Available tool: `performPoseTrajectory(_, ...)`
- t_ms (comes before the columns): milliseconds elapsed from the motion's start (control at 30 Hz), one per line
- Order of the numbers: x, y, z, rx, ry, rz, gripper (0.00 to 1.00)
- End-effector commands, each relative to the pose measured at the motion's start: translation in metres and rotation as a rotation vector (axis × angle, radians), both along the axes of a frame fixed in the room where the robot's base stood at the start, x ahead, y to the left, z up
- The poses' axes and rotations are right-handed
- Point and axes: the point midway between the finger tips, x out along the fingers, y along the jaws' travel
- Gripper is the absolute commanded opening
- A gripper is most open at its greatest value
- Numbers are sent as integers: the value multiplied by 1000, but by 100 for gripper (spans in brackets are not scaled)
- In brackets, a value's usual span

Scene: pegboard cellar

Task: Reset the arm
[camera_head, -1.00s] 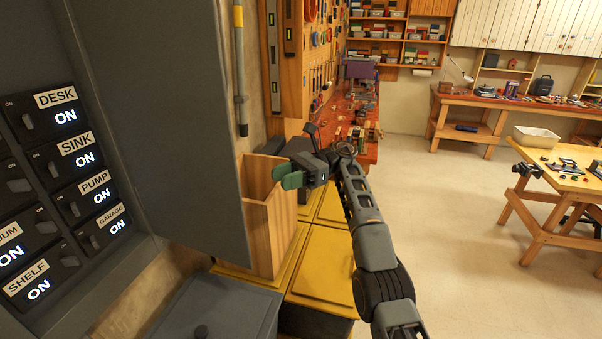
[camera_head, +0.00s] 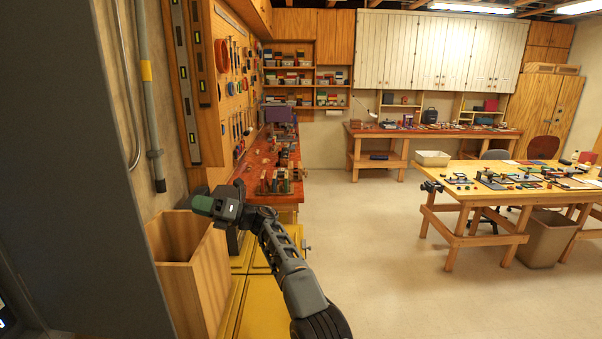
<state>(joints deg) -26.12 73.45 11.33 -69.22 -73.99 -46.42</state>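My arm (camera_head: 287,262) reaches up and to the left from the bottom middle of the head view. Nothing is visibly held.
A grey cabinet door (camera_head: 85,190) fills the left side. Yellow cabinets (camera_head: 262,310) stand beside the bin, and a red-topped workbench (camera_head: 283,150) with clutter runs along the left wall. A wooden table (camera_head: 465,190) stands at right. The floor between is clear.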

Motion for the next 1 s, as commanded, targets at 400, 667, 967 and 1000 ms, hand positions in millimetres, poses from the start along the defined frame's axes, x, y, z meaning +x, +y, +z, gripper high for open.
performPoseTrajectory(400,135,-175,-64,236,1501,-909,37)
performPoseTrajectory(667,6,-322,-139,525,2235,-1370,37)
performPoseTrajectory(967,-208,-407,-186,-741,-2443,1466,37)
performPoseTrajectory(1000,-231,-412,-190,-745,-2407,1430,37)
